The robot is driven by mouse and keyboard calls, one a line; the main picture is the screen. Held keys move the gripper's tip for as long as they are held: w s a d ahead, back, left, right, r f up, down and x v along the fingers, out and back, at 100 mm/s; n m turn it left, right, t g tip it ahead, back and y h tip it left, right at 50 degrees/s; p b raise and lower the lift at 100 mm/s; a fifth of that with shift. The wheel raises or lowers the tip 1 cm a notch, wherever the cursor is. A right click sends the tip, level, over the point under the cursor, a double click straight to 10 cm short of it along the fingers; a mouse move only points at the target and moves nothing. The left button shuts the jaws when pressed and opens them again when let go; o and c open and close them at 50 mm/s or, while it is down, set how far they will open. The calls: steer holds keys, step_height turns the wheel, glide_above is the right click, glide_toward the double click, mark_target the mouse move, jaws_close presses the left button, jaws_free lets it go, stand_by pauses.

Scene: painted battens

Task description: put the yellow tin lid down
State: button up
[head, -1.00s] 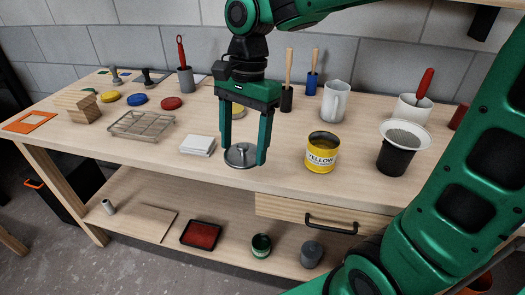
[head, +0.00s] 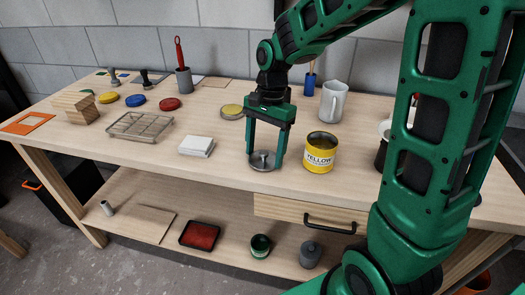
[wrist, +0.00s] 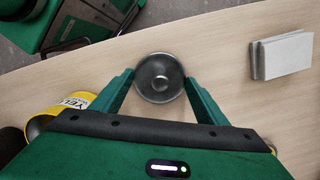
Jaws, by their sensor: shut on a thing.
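The yellow tin lid (head: 262,162) is a round grey metal disc with a knob on top. My gripper (head: 264,160) is shut on it, with one finger at each side. In the wrist view the lid (wrist: 160,78) sits level between the fingertips. It is low by the bench's front edge; I cannot tell whether it touches the top. The open yellow tin (head: 320,153), labelled YELLOW, stands upright just right of the gripper, apart from the lid.
The bench top (head: 120,157) has a white block stack (head: 196,145) left of the lid and a wire rack (head: 139,127) farther left. A round yellow-topped dish (head: 231,111) lies behind the gripper. A white jug (head: 332,102) stands behind the tin. My arm hides the right end.

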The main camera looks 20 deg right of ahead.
steer(key=shift+f, duration=0.2)
steer(key=o, duration=1)
steer(key=r, duration=0.4)
steer(key=d+r, duration=0.1)
steer(key=r, duration=0.3)
steer(key=w+r, duration=0.1)
steer(key=r, duration=0.3)
steer(key=shift+d, duration=0.3)
steer(key=shift+s, duration=0.1)
